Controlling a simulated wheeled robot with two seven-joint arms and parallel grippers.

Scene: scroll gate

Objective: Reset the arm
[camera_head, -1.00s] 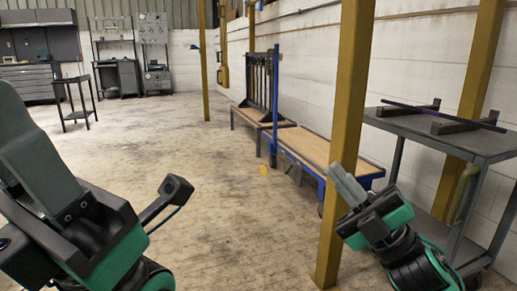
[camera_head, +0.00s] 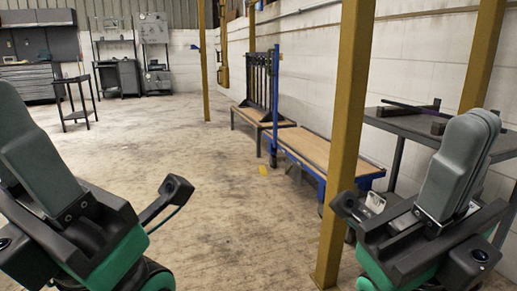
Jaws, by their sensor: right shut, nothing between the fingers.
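My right gripper (camera_head: 477,128) stands at the lower right with its grey fingers pointing up. The fingers are pressed together with nothing between them. It hides part of the dark table and the stand on it. My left gripper (camera_head: 10,105) stands at the lower left, its grey fingers pointing up and cut by the picture's left edge. I see no object at it, but the gap between its fingers cannot be made out.
A yellow post (camera_head: 345,130) rises close beside my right arm. A dark table (camera_head: 400,122) behind my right gripper bears a dark rod (camera_head: 408,107) on a stand. A blue cart (camera_head: 335,160) and a rack stand along the wall. The middle floor (camera_head: 200,180) is clear.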

